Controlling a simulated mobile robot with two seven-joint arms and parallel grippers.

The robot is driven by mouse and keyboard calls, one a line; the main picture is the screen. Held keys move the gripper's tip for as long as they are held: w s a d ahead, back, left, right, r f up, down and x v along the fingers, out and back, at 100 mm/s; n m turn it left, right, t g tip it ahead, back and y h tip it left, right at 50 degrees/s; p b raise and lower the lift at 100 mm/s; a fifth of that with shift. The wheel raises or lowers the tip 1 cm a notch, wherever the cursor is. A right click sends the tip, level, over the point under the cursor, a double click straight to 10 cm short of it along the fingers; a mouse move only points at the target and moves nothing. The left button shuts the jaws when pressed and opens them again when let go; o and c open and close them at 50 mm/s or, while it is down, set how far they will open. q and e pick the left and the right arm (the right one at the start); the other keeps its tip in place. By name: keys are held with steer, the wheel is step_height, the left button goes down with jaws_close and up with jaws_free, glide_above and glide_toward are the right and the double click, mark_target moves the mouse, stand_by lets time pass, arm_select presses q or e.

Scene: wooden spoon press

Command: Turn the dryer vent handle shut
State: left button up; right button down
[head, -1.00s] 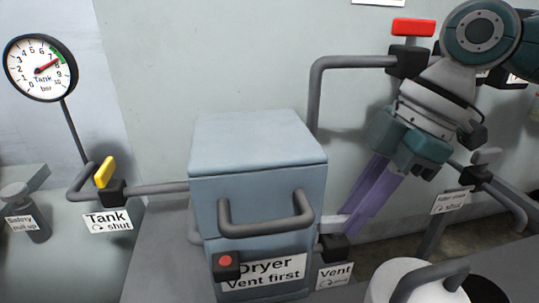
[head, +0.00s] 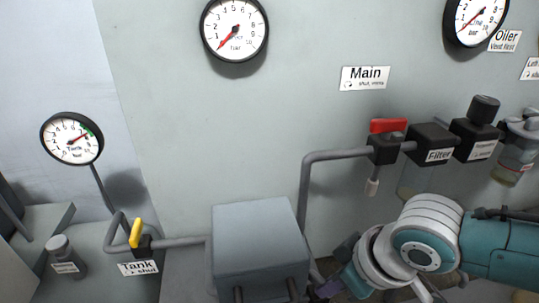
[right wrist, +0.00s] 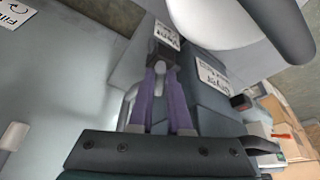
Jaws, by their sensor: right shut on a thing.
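In the right wrist view, the vent valve is a dark block (right wrist: 163,51) with a pale grey handle (right wrist: 159,76) and a white Vent label (right wrist: 167,34). My right gripper (right wrist: 158,70) is shut on this handle, with its two purple fingers on either side of it. My left gripper is not in view.
The tank valve (head: 142,242) with a yellow handle is left of the dryer. The red-handled main valve (head: 388,127) and filter block (head: 432,142) are on the wall piping above my right arm. A pale rounded body (right wrist: 235,20) is close beside the fingers.

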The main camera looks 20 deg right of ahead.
steer(key=shift+a+m+h+p, duration=0.3)
steer(key=shift+m+h+p, duration=0.4)
steer(key=shift+m, duration=0.75)
steer(key=shift+a+m+h+p, duration=0.25)
steer(key=shift+m+h+p, duration=0.15)
steer(key=shift+m+p, duration=0.8)
steer(key=shift+m, duration=0.35)
steer(key=c, duration=0.9)
jaws_free()
steer(key=shift+o, duration=0.2)
steer(key=p+v, duration=0.4)
steer(key=v, duration=0.6)
steer(key=shift+f, duration=0.1)
